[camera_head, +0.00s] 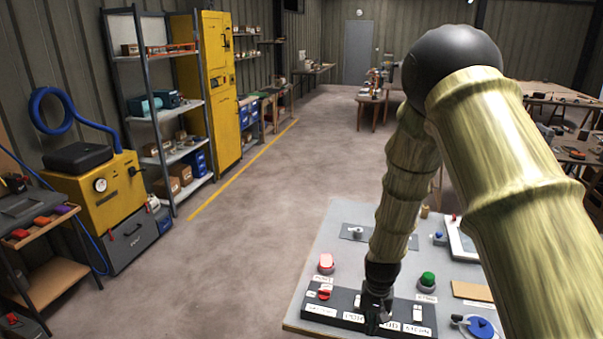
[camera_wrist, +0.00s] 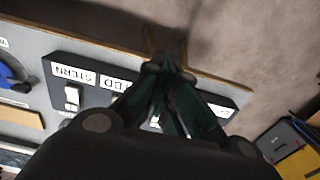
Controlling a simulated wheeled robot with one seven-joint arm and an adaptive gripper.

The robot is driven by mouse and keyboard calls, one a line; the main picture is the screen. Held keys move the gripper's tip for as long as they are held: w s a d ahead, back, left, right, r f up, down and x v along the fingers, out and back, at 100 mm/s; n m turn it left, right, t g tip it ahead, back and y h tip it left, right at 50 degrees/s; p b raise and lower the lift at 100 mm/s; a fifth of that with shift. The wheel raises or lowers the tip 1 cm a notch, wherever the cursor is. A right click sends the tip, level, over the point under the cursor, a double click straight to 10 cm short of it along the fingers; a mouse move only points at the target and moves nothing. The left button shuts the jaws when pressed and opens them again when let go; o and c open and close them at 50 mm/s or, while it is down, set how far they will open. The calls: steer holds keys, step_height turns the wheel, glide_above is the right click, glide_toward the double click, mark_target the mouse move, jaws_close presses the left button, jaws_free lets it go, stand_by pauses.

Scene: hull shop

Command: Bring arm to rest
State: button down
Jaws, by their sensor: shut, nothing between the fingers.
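My arm reaches down from the right in the head view, and my gripper (camera_head: 374,318) hangs over the dark switch panel at the front of the grey control board (camera_head: 340,215). In the wrist view my gripper (camera_wrist: 160,68) is shut and empty, its fingertips over the labelled switch panel (camera_wrist: 92,88). Whether the fingers touch the panel I cannot tell. The panel carries a red switch (camera_head: 324,293) and a white switch (camera_head: 418,313). My fingers hide the middle switches.
A yellow compressor (camera_head: 100,195), shelf rack (camera_head: 165,112) and yellow cabinet (camera_head: 221,95) stand at the left. The middle floor is clear.

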steer(key=s+d+f+n+b, duration=0.1)
steer(key=s+d+f+b, duration=0.15)
steer(key=s+f, duration=0.7)
steer(key=s+d+f+b, duration=0.1)
steer(key=s+f+b, duration=0.2)
steer(key=s+f, duration=0.65)
steer(key=s+f+b, duration=0.2)
steer(key=s+f, duration=0.2)
steer(key=s, duration=0.4)
steer(key=s+f+n+b, duration=0.1)
steer(key=s+f+b, duration=0.1)
steer(key=s+f, duration=0.2)
steer(key=s, duration=0.3)
steer(key=shift+s+n, duration=0.3)
steer(key=shift+s, duration=0.05)
